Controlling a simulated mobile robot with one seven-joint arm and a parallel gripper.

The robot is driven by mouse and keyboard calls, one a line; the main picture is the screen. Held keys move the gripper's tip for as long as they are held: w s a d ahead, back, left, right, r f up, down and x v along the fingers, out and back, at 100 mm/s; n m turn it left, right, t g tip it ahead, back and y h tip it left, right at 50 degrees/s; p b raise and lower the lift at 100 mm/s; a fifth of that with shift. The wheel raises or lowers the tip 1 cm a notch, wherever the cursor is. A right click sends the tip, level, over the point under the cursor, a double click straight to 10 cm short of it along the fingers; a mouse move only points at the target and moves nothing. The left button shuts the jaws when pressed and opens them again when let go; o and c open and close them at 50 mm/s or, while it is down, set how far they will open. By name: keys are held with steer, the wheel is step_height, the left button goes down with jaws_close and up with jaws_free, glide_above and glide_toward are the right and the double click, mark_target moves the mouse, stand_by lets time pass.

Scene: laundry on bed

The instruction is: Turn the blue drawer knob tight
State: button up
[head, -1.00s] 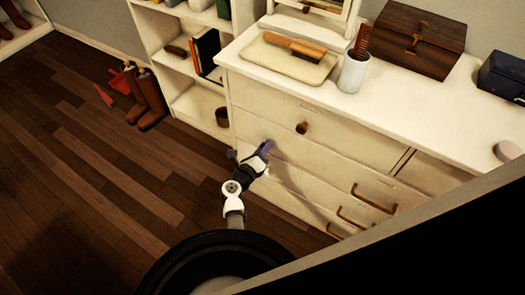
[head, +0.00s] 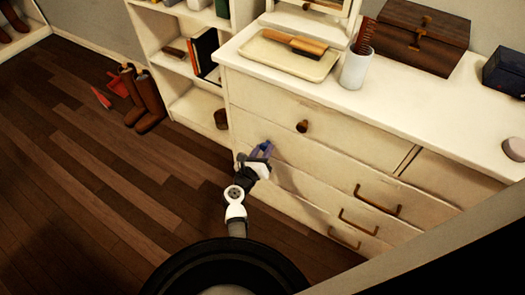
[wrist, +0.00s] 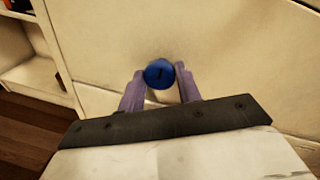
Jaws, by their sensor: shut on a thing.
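The blue knob (wrist: 159,73) is round, with a short dark mark on its face. It sits on the cream drawer front (wrist: 105,60). My gripper (wrist: 160,76) has its two purple fingers on either side of the knob, shut on it. In the head view my gripper (head: 265,153) is at the left part of the dresser front, and it mostly hides the knob there. How tight the knob is cannot be told.
A brown knob (head: 302,126) sits on the drawer above. Brass handles (head: 377,201) are to the right. The dresser top (head: 300,92) holds a tray, a cup and boxes. Brown boots (head: 150,100) stand on the floor at the left, where the floor is mostly clear.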

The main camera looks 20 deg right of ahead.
steer(key=o, duration=1)
steer(key=shift+c, duration=0.2)
steer(key=shift+s+a, duration=0.1)
